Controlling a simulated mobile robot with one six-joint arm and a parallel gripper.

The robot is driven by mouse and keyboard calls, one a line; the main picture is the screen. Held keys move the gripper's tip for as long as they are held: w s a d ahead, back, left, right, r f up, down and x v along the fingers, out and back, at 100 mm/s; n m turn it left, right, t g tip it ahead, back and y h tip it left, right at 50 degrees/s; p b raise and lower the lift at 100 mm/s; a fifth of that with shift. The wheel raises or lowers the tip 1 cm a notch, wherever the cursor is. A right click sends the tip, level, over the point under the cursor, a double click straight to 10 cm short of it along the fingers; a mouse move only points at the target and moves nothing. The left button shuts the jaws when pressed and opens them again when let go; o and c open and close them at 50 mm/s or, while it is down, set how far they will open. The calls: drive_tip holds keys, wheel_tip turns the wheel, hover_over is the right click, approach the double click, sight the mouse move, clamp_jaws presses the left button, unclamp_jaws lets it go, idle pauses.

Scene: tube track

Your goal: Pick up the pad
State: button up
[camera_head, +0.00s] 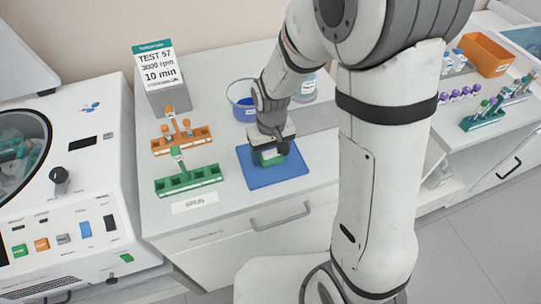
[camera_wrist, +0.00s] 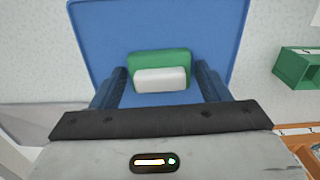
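The pad is a small block with a green layer and a white layer. It lies on a blue mat (camera_head: 290,171), and its green side (camera_head: 273,160) shows under my gripper (camera_head: 270,152) in the head view. In the wrist view the pad (camera_wrist: 160,62) sits between the two dark fingers of my gripper (camera_wrist: 162,72), on the blue mat (camera_wrist: 100,20). The fingers are apart, one on each side of the pad, with a narrow gap visible at each side. My gripper is open and low over the mat. The pad's underside is hidden.
A green rack (camera_head: 188,181) and an orange rack (camera_head: 181,142) stand left of the mat. A centrifuge (camera_head: 70,200) stands at the left. The counter's front edge is close to the mat.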

sight(271, 152)
drive_tip(key=c, duration=0.7)
drive_tip(key=shift+o, duration=0.2)
wheel_tip(271, 152, up, 10)
drive_tip(key=shift+b, duration=0.3)
drive_tip(key=o, duration=0.4)
drive_tip(key=c, duration=0.3)
drive_tip(key=shift+c, duration=0.2)
